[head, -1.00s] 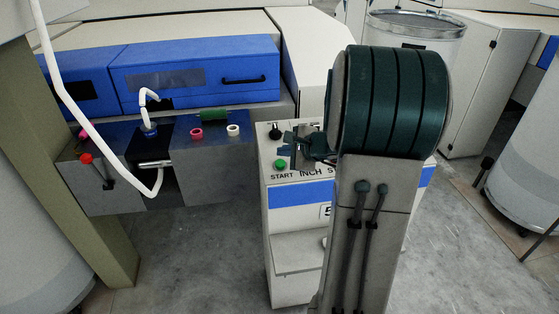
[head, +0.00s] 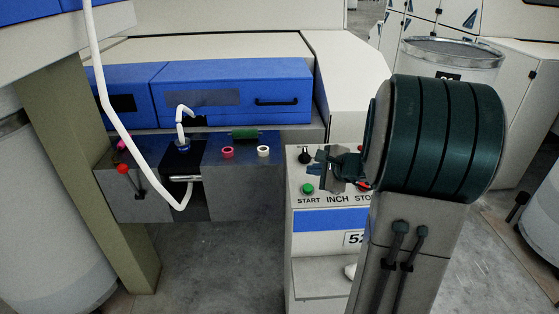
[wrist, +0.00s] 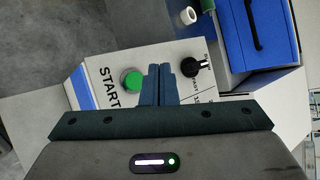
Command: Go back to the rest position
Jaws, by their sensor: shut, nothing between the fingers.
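My gripper (head: 328,168) is at the control box (head: 320,221), in front of its button panel in the head view. In the wrist view my gripper (wrist: 160,83) has its fingers together and empty. The green START button (head: 308,188) shows beside the fingers; it also shows in the wrist view (wrist: 131,80). The black knob (head: 304,156) is on the other side of the fingers in the wrist view (wrist: 197,66). My arm partly hides the box's right side and the red button. I cannot tell how far the fingertips are from the panel.
A blue-fronted machine (head: 236,90) stands behind. On its grey ledge lie a pink ring (head: 227,153), a white ring (head: 263,152) and a green roll (head: 245,134). A white sliver strand (head: 104,75) hangs at left by an olive post (head: 88,170). A can (head: 450,62) stands behind my arm.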

